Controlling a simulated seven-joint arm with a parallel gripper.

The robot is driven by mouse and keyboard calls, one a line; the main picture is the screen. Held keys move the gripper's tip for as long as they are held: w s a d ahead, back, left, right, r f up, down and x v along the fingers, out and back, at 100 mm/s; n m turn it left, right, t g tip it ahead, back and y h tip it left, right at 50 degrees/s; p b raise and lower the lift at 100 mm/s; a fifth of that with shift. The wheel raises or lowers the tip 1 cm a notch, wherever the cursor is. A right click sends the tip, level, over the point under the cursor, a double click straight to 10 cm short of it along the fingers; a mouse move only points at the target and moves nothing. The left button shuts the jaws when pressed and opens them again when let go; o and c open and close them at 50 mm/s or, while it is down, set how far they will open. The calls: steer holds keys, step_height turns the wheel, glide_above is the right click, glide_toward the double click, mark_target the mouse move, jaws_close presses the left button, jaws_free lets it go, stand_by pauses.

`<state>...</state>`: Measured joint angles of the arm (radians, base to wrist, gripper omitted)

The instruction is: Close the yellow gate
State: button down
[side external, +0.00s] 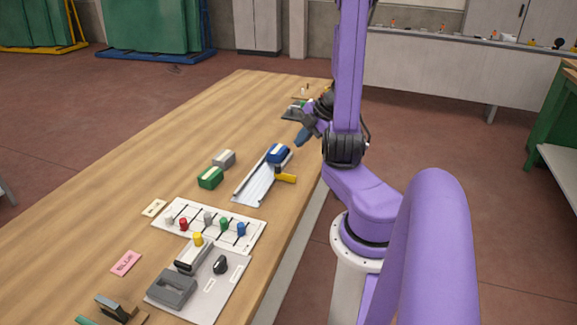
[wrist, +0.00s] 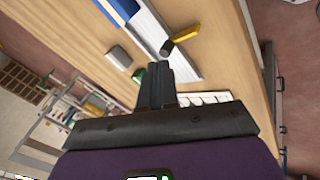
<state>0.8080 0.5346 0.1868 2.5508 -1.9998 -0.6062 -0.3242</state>
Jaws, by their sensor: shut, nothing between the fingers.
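The yellow gate (side external: 285,177) is a short bar with a dark pivot at the right edge of a pale metal channel (side external: 256,186). The bar points outward to the right, away from the channel, leaving the lane uncrossed. The gate also shows in the wrist view (wrist: 186,34), above and right of my fingertips. A blue block (side external: 278,153) sits at the channel's far end. My gripper (side external: 302,135) is shut and empty, beyond the channel's far end in the side view. In the wrist view its fingers (wrist: 158,68) are together, apart from the gate.
Green (side external: 210,177) and grey (side external: 224,159) blocks stand left of the channel. A white panel with coloured knobs (side external: 256,238) and a grey device plate (side external: 212,300) lie nearer the camera. The table's left part (side external: 110,205) is mostly clear.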

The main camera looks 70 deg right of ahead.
steer(key=s+a+y, duration=0.2)
steer(key=s+a, duration=0.1)
steer(key=s, duration=0.3)
steer(key=shift+t, duration=0.3)
steer(key=x, duration=1)
steer(key=shift+s+d+f, duration=0.15)
steer(key=shift+f, duration=0.05)
steer(key=shift+w+d+f, duration=0.1)
steer(key=shift+w+d, duration=0.1)
steer(key=shift+w, duration=0.35)
steer(key=shift+w+d, duration=0.25)
steer(key=shift+w, duration=0.3)
steer(key=shift+w+d, duration=0.35)
steer(key=shift+w, duration=0.45)
steer(key=shift+w, duration=0.1)
steer(key=w, duration=0.7)
steer(key=shift+w, duration=0.4)
